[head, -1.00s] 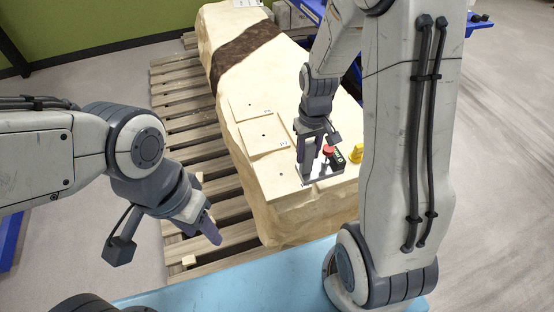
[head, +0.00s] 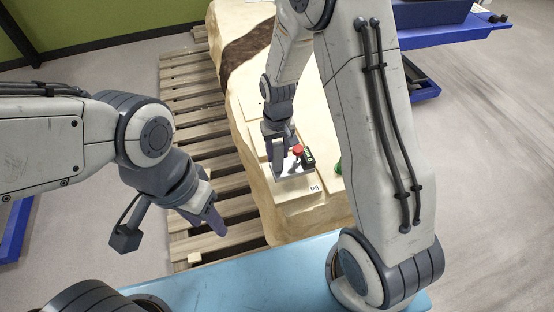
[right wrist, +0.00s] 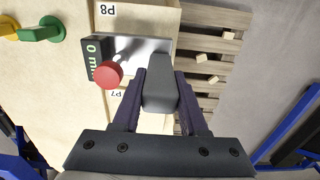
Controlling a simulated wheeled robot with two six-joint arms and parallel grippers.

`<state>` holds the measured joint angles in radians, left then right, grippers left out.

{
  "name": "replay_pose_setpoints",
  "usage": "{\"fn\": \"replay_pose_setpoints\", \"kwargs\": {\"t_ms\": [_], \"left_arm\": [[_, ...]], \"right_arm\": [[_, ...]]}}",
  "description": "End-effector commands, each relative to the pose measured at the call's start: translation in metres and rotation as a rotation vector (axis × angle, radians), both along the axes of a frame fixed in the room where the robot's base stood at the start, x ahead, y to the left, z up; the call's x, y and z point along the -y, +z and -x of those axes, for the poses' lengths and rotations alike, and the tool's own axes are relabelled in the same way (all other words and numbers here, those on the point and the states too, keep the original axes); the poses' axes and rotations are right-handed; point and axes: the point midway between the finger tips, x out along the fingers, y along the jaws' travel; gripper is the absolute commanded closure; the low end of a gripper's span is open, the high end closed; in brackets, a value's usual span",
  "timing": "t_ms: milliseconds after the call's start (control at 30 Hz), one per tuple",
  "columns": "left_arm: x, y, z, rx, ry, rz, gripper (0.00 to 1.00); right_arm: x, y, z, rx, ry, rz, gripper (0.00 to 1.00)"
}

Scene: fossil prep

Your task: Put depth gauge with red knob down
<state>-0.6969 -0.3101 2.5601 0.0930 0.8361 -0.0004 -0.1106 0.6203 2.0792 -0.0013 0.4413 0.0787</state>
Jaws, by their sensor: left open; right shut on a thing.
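The depth gauge has a red knob (head: 297,149), a dark display box (head: 308,158) and a silver base plate (head: 291,169). In the right wrist view its red knob (right wrist: 109,74), plate (right wrist: 150,46) and a display reading 0 show. My right gripper (head: 279,160) is shut on the gauge's grey upright block (right wrist: 160,95). The gauge is over the pale stone block (head: 292,225), between labels P8 (head: 314,189) and P7 (right wrist: 116,94). I cannot tell whether its plate touches the stone. My left gripper (head: 215,217) is open and empty, left of the stone.
A wooden pallet (head: 205,150) lies under the stone. A blue surface (head: 240,280) is in front, and a blue bench (head: 460,32) is at the back right.

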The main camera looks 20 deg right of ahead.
Motion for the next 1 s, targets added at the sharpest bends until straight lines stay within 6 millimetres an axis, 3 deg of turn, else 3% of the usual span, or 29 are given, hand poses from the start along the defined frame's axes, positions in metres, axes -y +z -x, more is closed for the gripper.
{"fn": "replay_pose_setpoints", "kwargs": {"t_ms": [333, 800, 833, 900, 1000], "left_arm": [[0.0, 0.002, 0.0, 0.0, 0.0, 0.0, 0.5], [0.0, -0.001, 0.0, 0.0, 0.0, 0.0, 0.5], [0.0, -0.001, 0.0, 0.0, 0.0, 0.0, 0.5], [0.0, 0.0, 0.0, 0.0, 0.0, 0.0, 0.5], [0.0, 0.0, 0.0, 0.0, 0.0, 0.0, 0.5]], "right_arm": [[-0.002, -0.036, -0.001, -0.001, 0.001, 0.0, 1.0], [-0.002, -0.044, -0.001, 0.002, 0.001, 0.0, 1.0], [-0.002, -0.044, 0.0, 0.0, 0.001, 0.0, 0.46], [-0.002, -0.043, 0.0, 0.0, 0.001, 0.0, 0.28], [-0.002, -0.043, 0.0, 0.0, 0.001, 0.0, 0.28]]}}
